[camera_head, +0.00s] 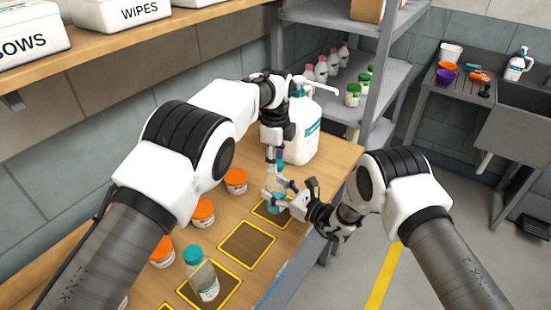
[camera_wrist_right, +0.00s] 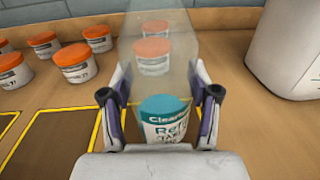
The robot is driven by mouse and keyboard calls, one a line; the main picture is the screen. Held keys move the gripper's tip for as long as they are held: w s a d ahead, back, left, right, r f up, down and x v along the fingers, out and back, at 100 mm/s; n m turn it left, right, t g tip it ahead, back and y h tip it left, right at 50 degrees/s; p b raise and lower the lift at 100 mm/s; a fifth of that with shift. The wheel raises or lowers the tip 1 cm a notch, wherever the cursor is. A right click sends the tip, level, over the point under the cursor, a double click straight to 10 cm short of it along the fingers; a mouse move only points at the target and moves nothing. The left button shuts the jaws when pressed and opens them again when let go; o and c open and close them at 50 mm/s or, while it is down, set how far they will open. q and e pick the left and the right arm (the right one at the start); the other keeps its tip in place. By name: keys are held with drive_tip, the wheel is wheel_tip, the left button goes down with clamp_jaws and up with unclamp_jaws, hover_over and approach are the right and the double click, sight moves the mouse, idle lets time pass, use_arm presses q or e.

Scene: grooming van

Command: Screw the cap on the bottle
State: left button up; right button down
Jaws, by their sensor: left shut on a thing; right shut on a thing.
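A clear bottle with a teal-and-white label (camera_wrist_right: 167,120) stands between the fingers of my right gripper (camera_wrist_right: 160,108), which is shut around its body. In the head view, the bottle (camera_head: 274,207) is at a yellow-outlined square near the bench's front edge, partly hidden by my right gripper (camera_head: 281,194). My left gripper (camera_head: 276,163) points down from above, shut on a small teal cap (camera_head: 281,164) over the bottle. Whether the cap touches the bottle's neck is too small to tell. The right wrist view does not show the cap.
A capped teal bottle (camera_head: 203,277) stands on another outlined square, with an empty square (camera_head: 247,246) between. Orange-lidded jars (camera_head: 236,181) line the back. A large white pump jug (camera_head: 303,130) stands close behind my grippers. A grey shelf (camera_head: 345,119) is beyond the bench end.

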use_arm(q)
drive_tip(key=m, duration=0.7)
drive_tip(key=shift+m, duration=0.3)
drive_tip(key=m, duration=0.5)
drive_tip(key=shift+w+d, duration=0.1)
drive_tip(key=m, duration=0.3)
drive_tip(key=o, duration=0.7)
